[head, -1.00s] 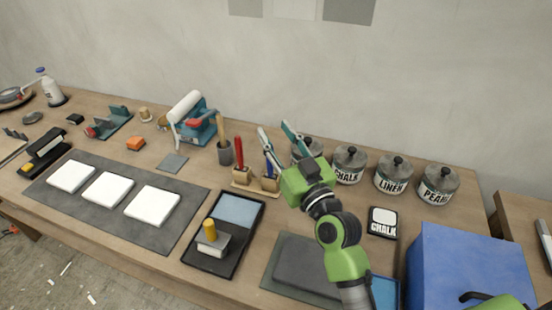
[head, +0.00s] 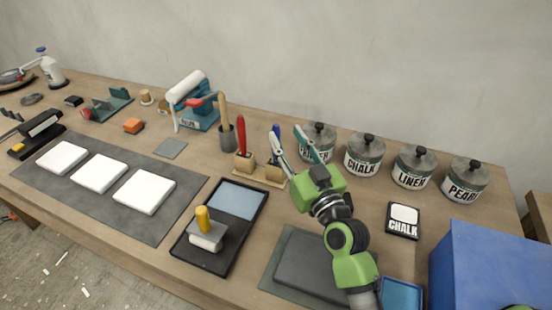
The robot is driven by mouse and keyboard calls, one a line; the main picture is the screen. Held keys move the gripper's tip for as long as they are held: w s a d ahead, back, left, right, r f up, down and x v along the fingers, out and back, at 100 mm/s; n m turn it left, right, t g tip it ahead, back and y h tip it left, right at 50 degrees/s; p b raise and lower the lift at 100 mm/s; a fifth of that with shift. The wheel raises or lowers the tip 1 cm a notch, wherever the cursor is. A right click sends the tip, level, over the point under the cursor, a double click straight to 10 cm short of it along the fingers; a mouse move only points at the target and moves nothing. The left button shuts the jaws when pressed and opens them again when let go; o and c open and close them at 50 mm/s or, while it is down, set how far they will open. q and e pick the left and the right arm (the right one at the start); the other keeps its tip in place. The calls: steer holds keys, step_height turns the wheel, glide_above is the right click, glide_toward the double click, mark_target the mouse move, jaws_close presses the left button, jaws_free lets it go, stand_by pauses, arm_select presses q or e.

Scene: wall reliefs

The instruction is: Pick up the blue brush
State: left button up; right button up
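The blue brush (head: 276,143) stands upright in the right block of a small wooden holder (head: 262,178) near the middle of the table. A red brush (head: 241,134) stands in the block to its left. My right gripper (head: 289,133) is open and empty, its two fingers spread toward the wall just right of the blue brush. One finger is close beside the brush in the picture; I cannot tell if they touch. My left gripper is not in view.
Several labelled jars (head: 364,155) stand behind and right of my gripper. A grey cup (head: 227,141) with a wooden-handled tool is left of the holder. A black tray (head: 237,202) with a yellow-handled stamp lies in front. A blue box (head: 490,270) is at the right.

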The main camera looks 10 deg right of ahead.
step_height(320, 180, down, 7)
steer(key=b, duration=0.1)
steer(key=r+p, duration=0.1)
steer(key=r, duration=0.1)
glide_above(276, 163)
steer(key=shift+w+f, duration=0.25)
steer(key=shift+w, duration=0.2)
steer(key=shift+c, duration=0.4)
jaws_close()
